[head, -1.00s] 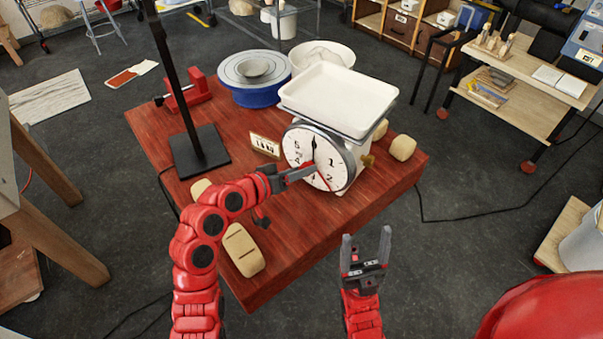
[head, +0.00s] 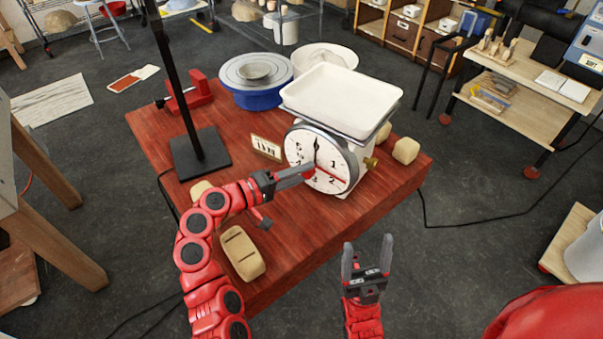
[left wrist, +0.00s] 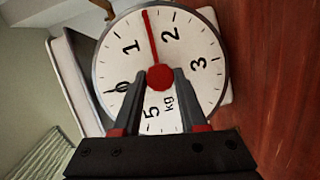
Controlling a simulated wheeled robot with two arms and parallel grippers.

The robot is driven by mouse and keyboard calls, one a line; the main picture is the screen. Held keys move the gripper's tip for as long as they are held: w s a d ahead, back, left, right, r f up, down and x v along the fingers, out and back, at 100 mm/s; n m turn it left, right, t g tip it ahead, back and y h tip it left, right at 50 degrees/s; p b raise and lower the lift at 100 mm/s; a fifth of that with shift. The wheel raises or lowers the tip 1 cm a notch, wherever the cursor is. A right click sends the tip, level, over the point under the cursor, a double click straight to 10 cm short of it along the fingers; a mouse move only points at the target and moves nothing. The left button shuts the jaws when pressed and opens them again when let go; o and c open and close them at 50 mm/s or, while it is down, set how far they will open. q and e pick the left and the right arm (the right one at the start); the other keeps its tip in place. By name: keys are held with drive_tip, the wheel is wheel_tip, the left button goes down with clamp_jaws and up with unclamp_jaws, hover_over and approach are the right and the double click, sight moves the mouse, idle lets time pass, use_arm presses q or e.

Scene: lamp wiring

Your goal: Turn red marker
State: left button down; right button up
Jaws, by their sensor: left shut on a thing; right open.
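The white scale (head: 364,152) stands on the red-brown table with its round dial (head: 300,134) facing me. The red marker (head: 337,176) is a thin needle on the dial. It points right and slightly down in the head view. In the left wrist view the marker (left wrist: 149,35) lies between 1 and 2, and the black pointer (left wrist: 113,90) is at 0. My left gripper (head: 312,170) is shut on the marker's red hub at the dial's centre; in the left wrist view its fingers flank the hub (left wrist: 160,77). My right gripper (head: 368,247) is open and empty before the table.
A small card (head: 266,147) with hard-to-read print stands left of the dial. A black post on a base (head: 200,154), a blue turntable (head: 255,97) and a red clamp (head: 188,97) are behind. Tan blocks (head: 242,254) lie around the scale.

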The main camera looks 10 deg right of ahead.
use_arm(q)
drive_tip(key=shift+n, duration=0.3)
drive_tip(key=shift+c, duration=2.2)
unclamp_jaws()
drive_tip(key=shift+a, duration=0.1)
drive_tip(key=b+v, duration=0.1)
drive_tip(key=v, duration=1.6)
drive_tip(key=shift+a+f+b, duration=0.2)
drive_tip(key=shift+b, duration=0.2)
